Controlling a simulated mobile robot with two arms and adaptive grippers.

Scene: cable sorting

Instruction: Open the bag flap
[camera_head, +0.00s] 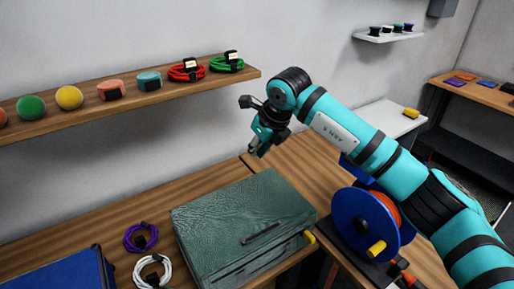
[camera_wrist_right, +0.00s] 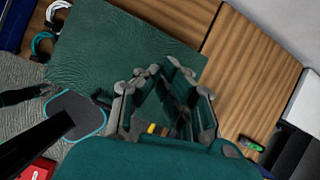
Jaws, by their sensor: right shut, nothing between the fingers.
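The dark green bag (camera_head: 235,215) lies on the wooden table, with its textured flap lying flat and closed over the top. A dark handle (camera_head: 260,234) sits near its front edge, and a yellow tab (camera_head: 309,237) shows at its right corner. My right gripper (camera_head: 256,149) is shut and empty, above and behind the bag's far edge in the head view. In the right wrist view, the shut fingers (camera_wrist_right: 160,72) show in front of the green bag surface (camera_wrist_right: 110,40); whether they touch it I cannot tell. My left gripper is not in view.
A purple cable (camera_head: 141,237) and a white cable (camera_head: 152,271) lie left of the bag, beside a blue case (camera_head: 60,275). A blue spool (camera_head: 365,228) stands to the right. A wall shelf (camera_head: 150,98) holds balls and cables. Bare table lies behind the bag.

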